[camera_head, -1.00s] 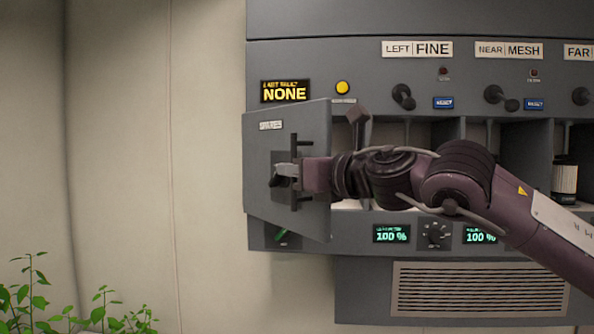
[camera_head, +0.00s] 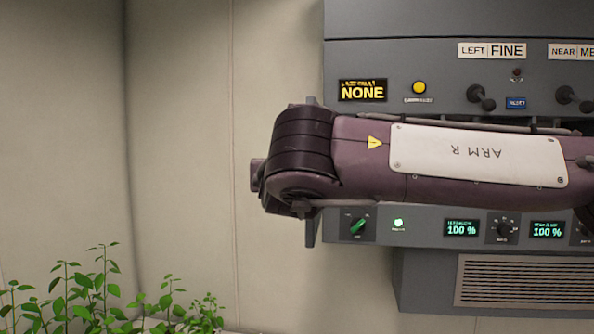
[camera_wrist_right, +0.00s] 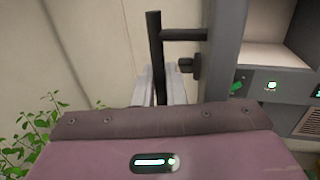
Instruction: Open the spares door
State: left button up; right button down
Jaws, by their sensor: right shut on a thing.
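The spares door (camera_wrist_right: 222,55) stands swung out, its grey panel at the left of an open pale compartment (camera_wrist_right: 278,25) in the right wrist view. Its black upright bar handle (camera_wrist_right: 155,50) stands off the panel on a short arm. My right gripper (camera_wrist_right: 161,85) is shut on this handle, its pale fingers around the lower part. My right gripper is hidden there. My left gripper is in neither view.
The grey cabinet (camera_head: 400,45) carries a NONE display (camera_head: 362,91), a yellow button (camera_head: 419,88), black knobs and green readouts (camera_head: 461,228). Leafy plants (camera_head: 95,290) stand at lower left. Bare wall lies left of the cabinet.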

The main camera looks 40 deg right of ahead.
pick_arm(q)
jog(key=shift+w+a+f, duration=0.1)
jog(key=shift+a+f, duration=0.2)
pick_arm(e)
jog(key=shift+w+a+m+g+h, duration=0.3)
jog(key=shift+w+a+h, duration=0.1)
jog(key=shift+w, duration=0.2)
jog(key=shift+w+a+m+g+h, duration=0.2)
jog(key=shift+w+a+m+h, duration=0.15)
jog(key=shift+w, duration=0.2)
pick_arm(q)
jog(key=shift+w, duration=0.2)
pick_arm(e)
jog(key=shift+r, duration=0.15)
jog(key=c, duration=1.8)
grip_release()
jog(key=shift+c, duration=0.2)
jog(key=shift+d, duration=0.25)
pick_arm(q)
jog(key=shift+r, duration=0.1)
pick_arm(e)
jog(key=shift+a, duration=0.15)
